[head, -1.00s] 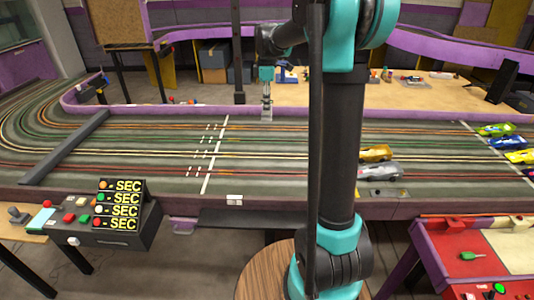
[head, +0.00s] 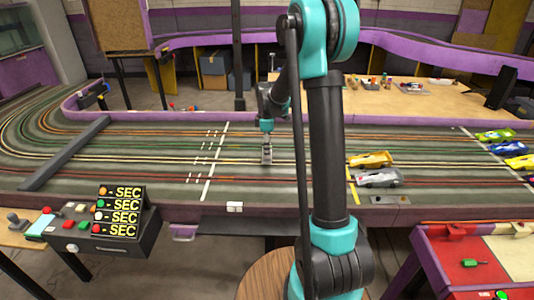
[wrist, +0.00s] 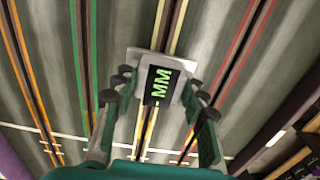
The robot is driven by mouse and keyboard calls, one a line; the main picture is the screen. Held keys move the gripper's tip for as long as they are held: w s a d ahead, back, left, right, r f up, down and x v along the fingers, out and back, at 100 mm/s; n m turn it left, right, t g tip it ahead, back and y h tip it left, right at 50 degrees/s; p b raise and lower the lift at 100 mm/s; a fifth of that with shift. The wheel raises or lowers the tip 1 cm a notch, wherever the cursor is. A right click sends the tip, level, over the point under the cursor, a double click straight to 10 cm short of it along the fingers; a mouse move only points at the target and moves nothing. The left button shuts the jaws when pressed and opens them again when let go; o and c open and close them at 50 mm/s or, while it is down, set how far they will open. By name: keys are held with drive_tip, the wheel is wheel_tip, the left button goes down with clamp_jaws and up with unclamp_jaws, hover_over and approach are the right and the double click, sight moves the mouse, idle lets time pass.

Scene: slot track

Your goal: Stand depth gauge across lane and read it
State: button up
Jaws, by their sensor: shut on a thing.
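The depth gauge (wrist: 162,85) is a small grey block with a dark display showing green "- MM" and no number. My gripper (wrist: 158,95) is shut on it, with a finger on each side in the wrist view. In the head view my gripper (head: 267,140) points down over the track, and the gauge (head: 267,155) is below it. In the wrist view the gauge lies over the yellow-lined lane (wrist: 172,25), between the green and red lanes. I cannot tell whether its base touches the track.
White start marks (head: 212,165) lie left of the gauge. A yellow car (head: 370,159) and a silver car (head: 380,178) stand to its right. A dark bar (head: 65,155) crosses the track at left. A timer box (head: 115,220) stands in front.

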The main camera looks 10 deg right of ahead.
drive_tip(key=shift+f, duration=1.1)
drive_tip(key=o, duration=1.3)
drive_tip(key=shift+c, duration=0.2)
